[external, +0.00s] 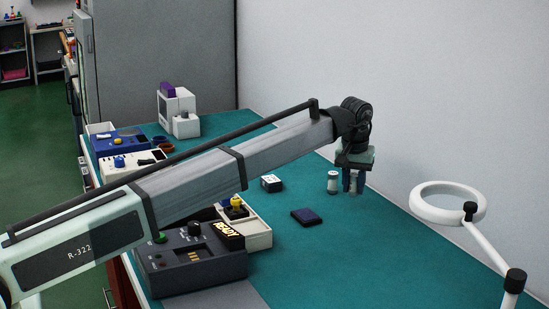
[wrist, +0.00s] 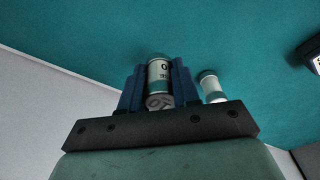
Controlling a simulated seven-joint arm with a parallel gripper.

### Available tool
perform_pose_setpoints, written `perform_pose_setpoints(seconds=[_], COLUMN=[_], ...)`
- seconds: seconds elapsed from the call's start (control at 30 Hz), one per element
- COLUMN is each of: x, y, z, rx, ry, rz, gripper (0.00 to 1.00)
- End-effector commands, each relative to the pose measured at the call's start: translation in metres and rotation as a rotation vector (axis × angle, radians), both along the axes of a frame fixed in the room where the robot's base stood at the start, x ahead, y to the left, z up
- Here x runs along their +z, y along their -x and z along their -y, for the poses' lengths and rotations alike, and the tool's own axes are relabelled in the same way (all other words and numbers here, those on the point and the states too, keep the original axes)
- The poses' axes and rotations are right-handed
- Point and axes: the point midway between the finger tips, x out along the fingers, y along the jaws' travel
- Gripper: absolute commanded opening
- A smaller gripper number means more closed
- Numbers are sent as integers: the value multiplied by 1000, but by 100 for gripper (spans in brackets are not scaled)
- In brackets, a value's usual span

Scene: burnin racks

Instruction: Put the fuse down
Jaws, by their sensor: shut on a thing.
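My gripper (external: 353,182) is at the far right part of the teal bench, low over its surface. In the wrist view its two blue fingers (wrist: 160,88) are shut on a fuse (wrist: 159,78), a pale cylinder with dark print and a teal band. In the external view the fingers mostly hide this fuse. I cannot tell whether its lower end touches the bench. A second, similar fuse (external: 332,182) stands upright on the bench just left of my gripper. It also shows in the wrist view (wrist: 211,88), right of the fingers and apart from them.
A small white box with dark marks (external: 271,183) and a dark blue flat pad (external: 306,216) lie left of the gripper. A dark console with a READY display (external: 194,260) stands at the front. A white ring lamp (external: 448,224) is at right. Bare teal bench (external: 345,245) lies in front.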

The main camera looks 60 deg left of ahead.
Motion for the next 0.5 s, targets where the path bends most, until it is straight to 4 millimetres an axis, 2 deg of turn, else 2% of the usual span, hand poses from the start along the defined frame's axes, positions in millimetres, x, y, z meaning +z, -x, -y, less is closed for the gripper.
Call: perform_pose_setpoints(seconds=[0.23, 0.5], x=[-29, -32], y=[1, 0], z=[0, 0], rx=[0, 0], ry=[1, 0], rz=[-1, 0], gripper=[0, 0])
